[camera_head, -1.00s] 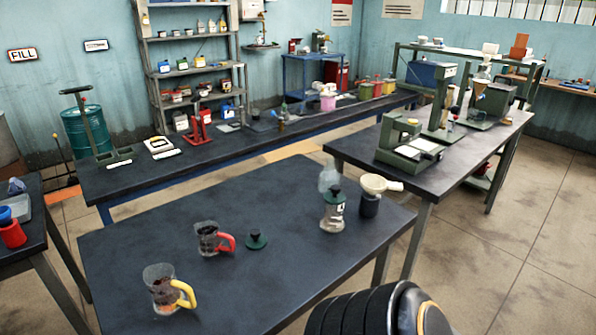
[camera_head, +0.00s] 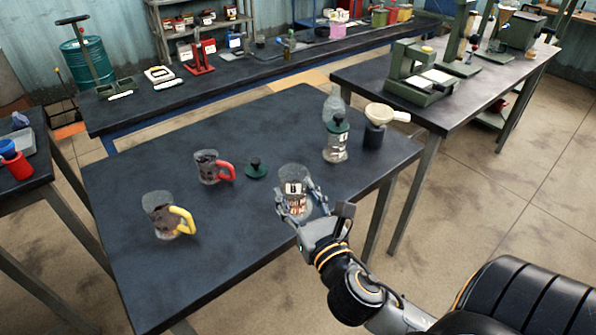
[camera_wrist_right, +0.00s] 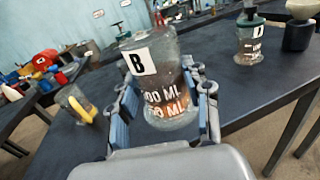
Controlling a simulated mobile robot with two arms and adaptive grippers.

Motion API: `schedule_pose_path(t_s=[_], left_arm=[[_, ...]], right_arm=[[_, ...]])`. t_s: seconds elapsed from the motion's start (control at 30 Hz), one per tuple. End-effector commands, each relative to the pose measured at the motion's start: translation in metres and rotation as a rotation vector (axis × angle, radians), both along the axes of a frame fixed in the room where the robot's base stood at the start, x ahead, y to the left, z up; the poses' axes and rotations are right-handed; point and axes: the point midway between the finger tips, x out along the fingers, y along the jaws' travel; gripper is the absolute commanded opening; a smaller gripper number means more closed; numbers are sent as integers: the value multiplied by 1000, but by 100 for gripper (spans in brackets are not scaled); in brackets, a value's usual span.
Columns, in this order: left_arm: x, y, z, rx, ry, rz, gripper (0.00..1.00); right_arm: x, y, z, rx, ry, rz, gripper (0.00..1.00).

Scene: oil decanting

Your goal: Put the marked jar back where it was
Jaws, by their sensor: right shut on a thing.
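My right gripper (camera_head: 303,207) is shut around a clear glass jar (camera_head: 295,185) with a white label reading B. In the right wrist view, the jar (camera_wrist_right: 158,85) is between the fingers (camera_wrist_right: 165,113), with dark contents and ML markings low on its side. It is upright or nearly so, over the front right of the dark table (camera_head: 225,250); I cannot tell whether its base touches the top. A second labelled jar (camera_head: 336,147) with a green lid stands farther back; it also shows in the right wrist view (camera_wrist_right: 250,45). My left gripper is out of view.
A loose green lid (camera_head: 256,169) lies left of the held jar. A red-handled jug (camera_head: 208,168) and a yellow-handled jug (camera_head: 160,215) stand farther left. A white funnel on a dark holder (camera_head: 374,137) stands near the right edge. The table's front middle is clear.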

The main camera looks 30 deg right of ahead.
Motion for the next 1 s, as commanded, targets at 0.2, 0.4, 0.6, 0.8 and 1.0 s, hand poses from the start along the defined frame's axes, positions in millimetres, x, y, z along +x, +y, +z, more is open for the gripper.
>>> schedule_pose_path(t_s=[0.2, 0.4, 0.6, 0.8, 1.0], left_arm=[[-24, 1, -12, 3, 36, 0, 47], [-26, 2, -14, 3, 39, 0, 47], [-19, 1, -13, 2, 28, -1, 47], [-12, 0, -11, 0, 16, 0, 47], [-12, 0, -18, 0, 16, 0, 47]], right_arm=[[32, -41, 33, -2, -9, -94, 2], [45, -56, 43, 0, -2, -118, 2], [78, -70, 28, 1, 0, -122, 2], [122, -87, 7, 3, 0, -122, 2], [151, -99, -30, 5, 1, -121, 2]])
